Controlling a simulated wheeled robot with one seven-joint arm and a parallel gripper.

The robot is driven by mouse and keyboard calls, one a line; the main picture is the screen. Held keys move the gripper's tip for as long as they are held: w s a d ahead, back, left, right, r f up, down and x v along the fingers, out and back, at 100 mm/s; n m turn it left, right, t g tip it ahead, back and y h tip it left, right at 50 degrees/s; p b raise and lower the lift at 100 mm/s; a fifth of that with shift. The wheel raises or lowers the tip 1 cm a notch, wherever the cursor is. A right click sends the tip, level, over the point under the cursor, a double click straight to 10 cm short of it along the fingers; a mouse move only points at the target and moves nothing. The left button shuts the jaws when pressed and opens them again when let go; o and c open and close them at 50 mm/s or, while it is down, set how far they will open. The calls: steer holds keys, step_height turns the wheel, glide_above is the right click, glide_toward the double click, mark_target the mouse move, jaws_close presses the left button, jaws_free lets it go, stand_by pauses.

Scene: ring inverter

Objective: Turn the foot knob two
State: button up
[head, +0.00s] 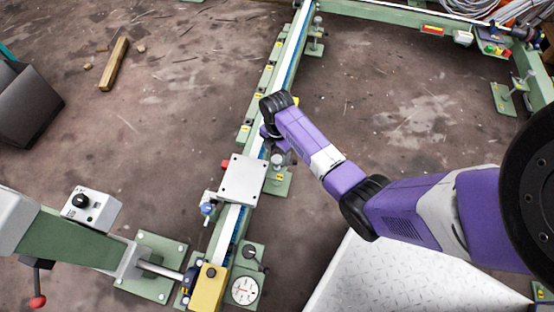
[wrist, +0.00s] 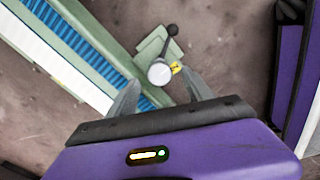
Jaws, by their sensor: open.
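A foot knob with a round grey-white cap (wrist: 159,73) shows in the wrist view, with a dark lever ending in a black ball (wrist: 173,30). It sits by a green foot plate (wrist: 150,47) beside the rail, with a small yellow tag (wrist: 177,67) whose number I cannot read. My gripper (wrist: 162,79) is open, and its two grey fingers appear on either side of the cap. I cannot tell whether they touch it. In the head view my gripper (head: 272,136) is over the rail's right side, just above a foot plate (head: 279,184) with a yellow tag.
The long green rail (head: 292,55) runs from top to bottom, with several more feet along it. A white plate (head: 243,179) sits on the rail close to my gripper. A dial gauge (head: 244,290) and yellow block (head: 208,289) stand lower down.

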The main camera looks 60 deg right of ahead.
steer(key=shift+f+b, duration=0.5)
steer(key=shift+f, duration=0.85)
jaws_close()
steer(key=shift+r+p, duration=0.1)
steer(key=shift+p, duration=0.3)
